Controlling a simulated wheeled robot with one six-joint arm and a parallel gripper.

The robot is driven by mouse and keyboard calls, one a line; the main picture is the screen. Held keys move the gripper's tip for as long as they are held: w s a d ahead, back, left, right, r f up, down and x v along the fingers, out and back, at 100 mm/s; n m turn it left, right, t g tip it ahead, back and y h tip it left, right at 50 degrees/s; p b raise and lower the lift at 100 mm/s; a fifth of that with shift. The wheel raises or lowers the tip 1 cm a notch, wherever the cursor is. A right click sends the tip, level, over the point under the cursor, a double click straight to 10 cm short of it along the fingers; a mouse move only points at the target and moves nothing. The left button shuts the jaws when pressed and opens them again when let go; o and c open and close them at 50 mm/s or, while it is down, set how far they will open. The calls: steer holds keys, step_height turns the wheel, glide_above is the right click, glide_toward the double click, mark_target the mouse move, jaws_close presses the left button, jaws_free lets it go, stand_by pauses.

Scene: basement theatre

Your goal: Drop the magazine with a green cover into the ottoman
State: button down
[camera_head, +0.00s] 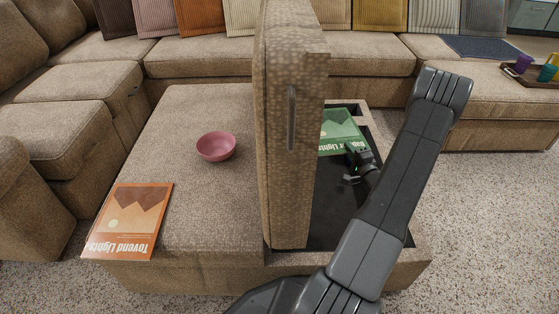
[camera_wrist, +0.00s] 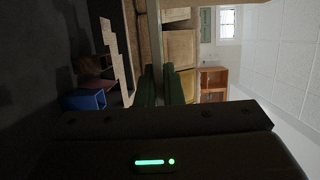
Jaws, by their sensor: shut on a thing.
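The magazine with a green cover (camera_head: 342,130) is held in my gripper (camera_head: 353,162), inside or just above the open storage compartment of the ottoman (camera_head: 340,230). My gripper is shut on the magazine's near edge. The ottoman's hinged lid (camera_head: 290,150) stands upright and hides the magazine's left part. The compartment's dark floor shows below the magazine; whether the magazine touches it, I cannot tell. The wrist view is dark and tilted on its side, and does not show the magazine's cover clearly.
A pink bowl (camera_head: 216,146) and an orange magazine (camera_head: 130,221) lie on the ottoman's closed left part. A sectional sofa (camera_head: 200,55) surrounds it. A tray with cups (camera_head: 530,72) rests at the far right. Carpet (camera_head: 480,220) is clear on the right.

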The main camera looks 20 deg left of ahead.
steer(key=shift+f+b, duration=0.45)
steer(key=shift+f, duration=1.15)
steer(key=c, duration=1.5)
jaws_free()
steer(key=p+v, duration=0.3)
steer(key=v, duration=1)
steer(key=shift+s+d, duration=0.2)
steer(key=shift+s, duration=0.1)
